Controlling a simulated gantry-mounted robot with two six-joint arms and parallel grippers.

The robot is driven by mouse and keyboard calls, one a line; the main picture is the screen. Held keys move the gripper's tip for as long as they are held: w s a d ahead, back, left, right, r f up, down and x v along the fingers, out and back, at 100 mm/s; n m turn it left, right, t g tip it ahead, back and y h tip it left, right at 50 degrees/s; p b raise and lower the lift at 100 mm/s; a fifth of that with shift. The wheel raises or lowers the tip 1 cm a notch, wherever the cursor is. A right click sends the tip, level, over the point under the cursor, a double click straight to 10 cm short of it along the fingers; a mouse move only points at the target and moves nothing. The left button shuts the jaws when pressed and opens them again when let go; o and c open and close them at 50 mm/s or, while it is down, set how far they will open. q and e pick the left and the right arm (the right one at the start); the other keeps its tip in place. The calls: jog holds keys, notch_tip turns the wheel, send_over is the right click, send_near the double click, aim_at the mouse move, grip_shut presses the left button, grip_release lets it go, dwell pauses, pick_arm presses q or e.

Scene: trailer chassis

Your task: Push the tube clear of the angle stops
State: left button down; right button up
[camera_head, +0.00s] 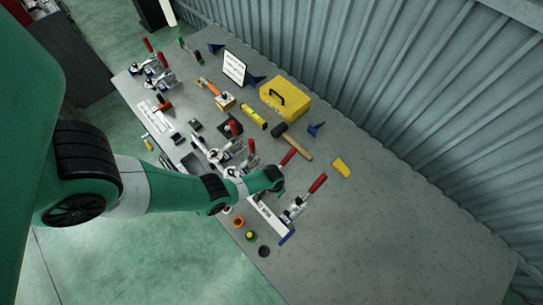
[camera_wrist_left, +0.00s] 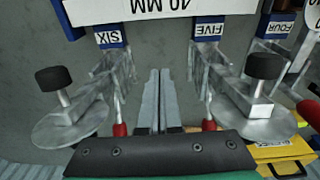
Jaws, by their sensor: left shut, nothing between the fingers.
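A long pale bar (camera_head: 268,218), which I take to be the tube, lies near the table's front edge, partly hidden by my left arm in the head view. In the left wrist view a white strip (camera_wrist_left: 140,9) marked "MM" runs along the top edge. A blue piece (camera_head: 287,237), possibly an angle stop, is at the bar's near right end; a blue edge also shows at the left wrist view's upper left (camera_wrist_left: 68,18). My left gripper (camera_wrist_left: 160,75) is shut and empty, its fingers pointing toward the strip between two clamps. I cannot tell whether it touches. My right gripper is out of view.
Toggle clamps with red handles (camera_head: 318,184) flank the gripper; their blue labels SIX (camera_wrist_left: 109,38) and FIVE (camera_wrist_left: 209,29) show. A mallet (camera_head: 296,144), yellow toolbox (camera_head: 284,99) and yellow block (camera_head: 341,168) lie behind. The table's right part is clear up to the corrugated wall.

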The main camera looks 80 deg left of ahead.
aim_at(263, 211)
pick_arm(q)
jog(key=shift+g, duration=0.5)
jog(key=s+f+b, duration=0.1)
jog(key=f+b, duration=0.2)
jog(key=s+f+b, duration=0.1)
jog(key=f+b, duration=0.2)
jog(key=f, duration=0.1)
jog(key=s+d+f+b, duration=0.1)
jog(key=f+b, duration=0.2)
jog(key=b, duration=0.1)
jog(key=shift+s+f, duration=0.3)
jog(key=shift+s, duration=0.1)
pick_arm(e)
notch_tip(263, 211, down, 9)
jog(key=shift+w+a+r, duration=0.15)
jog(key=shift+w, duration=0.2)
pick_arm(q)
jog(key=shift+r, duration=0.1)
